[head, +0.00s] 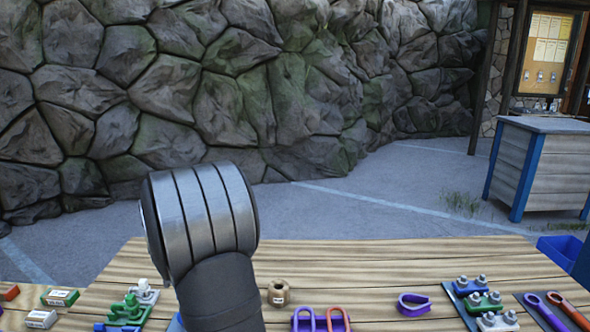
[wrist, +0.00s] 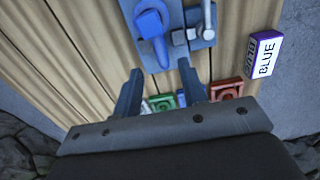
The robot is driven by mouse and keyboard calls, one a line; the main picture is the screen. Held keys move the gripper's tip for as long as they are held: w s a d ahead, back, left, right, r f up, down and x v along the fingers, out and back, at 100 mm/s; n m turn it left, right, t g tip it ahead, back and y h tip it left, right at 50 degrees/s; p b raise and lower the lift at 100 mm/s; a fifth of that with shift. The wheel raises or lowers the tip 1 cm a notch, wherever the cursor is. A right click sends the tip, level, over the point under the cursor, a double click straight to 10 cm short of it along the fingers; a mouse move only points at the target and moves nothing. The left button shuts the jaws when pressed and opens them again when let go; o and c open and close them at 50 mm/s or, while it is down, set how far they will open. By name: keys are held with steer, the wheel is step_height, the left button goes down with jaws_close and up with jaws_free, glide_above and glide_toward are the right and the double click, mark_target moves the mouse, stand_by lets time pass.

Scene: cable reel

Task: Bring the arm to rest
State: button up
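My gripper (wrist: 162,88) shows in the wrist view, its two dark fingers apart with nothing held between them. It is above the wooden table (wrist: 85,50). Past the fingertips is a blue-grey plate (wrist: 180,47) bearing a blue part (wrist: 152,24) and metal bolts. My gripper is not visible in the head view, where my arm's grey link covers the left middle of the table. A small tan spool (head: 279,292) stands on the table just right of my arm.
The table holds a purple clip (head: 413,304), a plate of bolted clamps (head: 481,299), green parts (head: 128,310) and small boxes (head: 60,297). A box marked BLUE (wrist: 262,55) shows in the wrist view. A stone wall (head: 250,100) stands behind; bare wood lies along the table's back.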

step_height(320, 180, down, 6)
steer(key=shift+r, duration=0.1)
stand_by(0.4)
step_height(320, 180, up, 17)
step_height(320, 180, down, 16)
steer(key=shift+f, duration=0.25)
steer(key=shift+r, duration=0.15)
steer(key=r, duration=0.6)
steer(key=shift+a+r, duration=0.1)
steer(key=shift+a, duration=0.2)
steer(key=s+a+f, duration=0.2)
steer(key=a+f, duration=0.1)
steer(key=a, duration=1.4)
steer(key=shift+a, duration=0.25)
